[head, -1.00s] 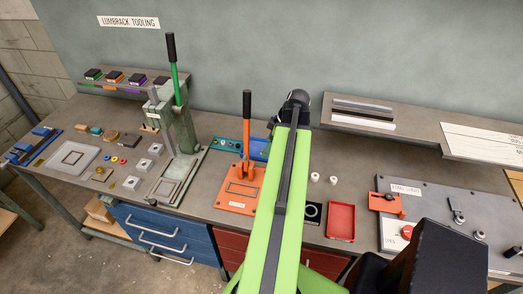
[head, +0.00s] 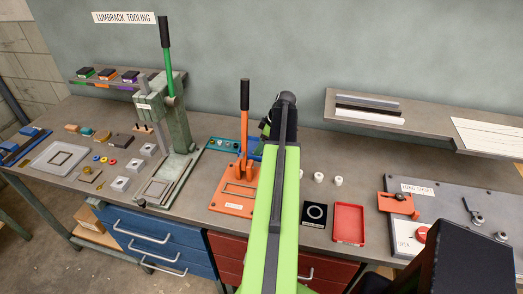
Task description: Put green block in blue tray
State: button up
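A small green-teal block (head: 87,132) lies on the bench at the left, among tan and dark pieces. A dark block with a green front (head: 86,73) sits on the back-left shelf; I cannot tell which is the green block meant. A blue surface (head: 257,147) shows behind the orange press, mostly hidden by my arm; it may be the blue tray. A blue rack-like holder (head: 22,146) stands at the far left of the bench. My lime arm reaches forward over the bench centre. My gripper is hidden behind it, so its fingers do not show.
A green lever press (head: 170,125) and an orange lever press (head: 236,190) stand left of my arm. A red tray (head: 348,224), a black ringed plate (head: 315,214) and white cylinders (head: 319,178) lie to the right. A raised shelf (head: 430,128) overhangs the back right.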

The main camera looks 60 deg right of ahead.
jog(key=shift+f, duration=0.2)
jog(key=o, duration=1.3)
jog(key=shift+r, duration=0.1)
jog(key=shift+o, duration=0.2)
jog(key=shift+r, duration=0.1)
jog(key=shift+r+p, duration=0.25)
jog(key=shift+p, duration=0.15)
jog(key=p+v, duration=1)
jog(key=v, duration=0.1)
jog(key=shift+r+p, duration=0.3)
jog(key=shift+p, duration=0.05)
jog(key=shift+s, duration=0.15)
